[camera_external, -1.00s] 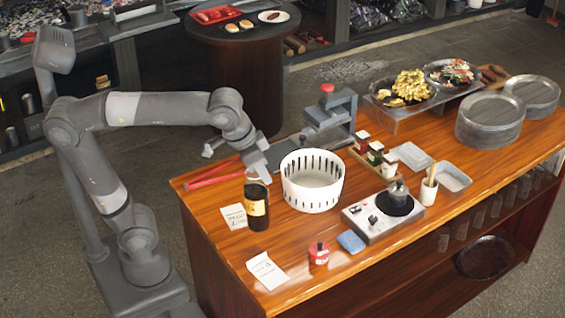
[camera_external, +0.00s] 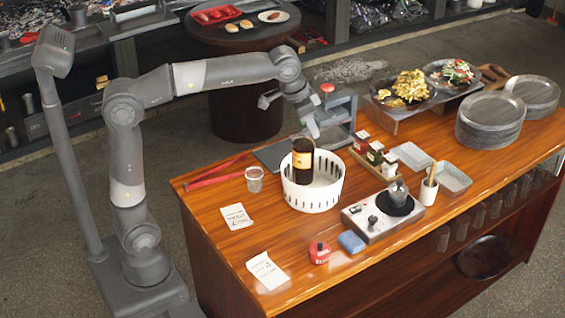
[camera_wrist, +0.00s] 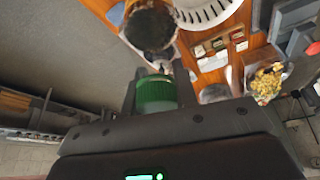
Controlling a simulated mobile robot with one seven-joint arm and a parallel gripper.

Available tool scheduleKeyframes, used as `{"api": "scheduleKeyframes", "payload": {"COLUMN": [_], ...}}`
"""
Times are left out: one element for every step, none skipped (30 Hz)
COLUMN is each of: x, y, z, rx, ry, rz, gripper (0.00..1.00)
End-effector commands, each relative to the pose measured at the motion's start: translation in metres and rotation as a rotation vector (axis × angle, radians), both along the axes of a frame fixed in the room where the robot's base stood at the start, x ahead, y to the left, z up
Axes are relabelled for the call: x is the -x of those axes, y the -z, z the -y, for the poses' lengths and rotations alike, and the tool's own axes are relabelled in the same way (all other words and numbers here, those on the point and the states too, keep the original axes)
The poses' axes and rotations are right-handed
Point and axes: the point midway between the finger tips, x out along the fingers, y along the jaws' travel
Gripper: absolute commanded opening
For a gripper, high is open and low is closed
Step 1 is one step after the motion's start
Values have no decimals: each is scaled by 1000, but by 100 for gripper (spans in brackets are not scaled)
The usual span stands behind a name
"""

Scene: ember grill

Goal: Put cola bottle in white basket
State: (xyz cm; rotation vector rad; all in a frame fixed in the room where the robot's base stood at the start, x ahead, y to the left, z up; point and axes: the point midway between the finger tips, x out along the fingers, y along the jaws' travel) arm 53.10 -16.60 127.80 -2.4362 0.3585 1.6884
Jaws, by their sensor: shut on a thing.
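The cola bottle (camera_external: 302,160) is dark with a yellow-orange label. My gripper (camera_external: 311,131) is shut on its top end, and the bottle hangs roughly upright below it. In the wrist view the dark bottle body (camera_wrist: 150,28) extends away from my gripper (camera_wrist: 156,88), with a green cap-like part (camera_wrist: 155,93) between the fingers. The white basket (camera_external: 312,195) is round with slots and stands on the wooden counter. In the external view the bottle overlaps the basket's opening; its exact height over the basket floor is unclear. The basket (camera_wrist: 212,14) lies beyond and right of the bottle in the wrist view.
A clear cup (camera_external: 254,180) stands left of the basket. A burner (camera_external: 378,218) is to its right, a rack of small jars (camera_external: 374,158) behind right. A grey press-like device (camera_external: 335,118) stands close behind. Paper notes (camera_external: 236,216) lie on the front left counter.

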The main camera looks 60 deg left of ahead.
Motion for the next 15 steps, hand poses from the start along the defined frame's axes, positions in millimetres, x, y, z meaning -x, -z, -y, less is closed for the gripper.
{"api": "scheduleKeyframes", "payload": {"x": [-14,-22,-30,-36,-42,-49,-54,-58,-63,-67,-71,-75,-78,-80,-84], "y": [1,2,3,4,4,5,6,6,7,8,9,9,10,11,11], "z": [-10,-16,-22,-27,-32,-37,-42,-45,-51,-55,-58,-62,-65,-68,-71], "rx": [1,1,1,0,0,-1,-1,-1,-3,-3,-3,-3,-5,-5,-5], "ry": [-4,-2,0,2,2,4,5,6,7,7,7,8,9,10,9], "rz": [-1,-1,-1,-1,-1,-1,-2,-1,0,0,0,0,0,0,0], "gripper": [0,0,0,0,0,0,0,0,0,0,0,0,0,0,0]}}
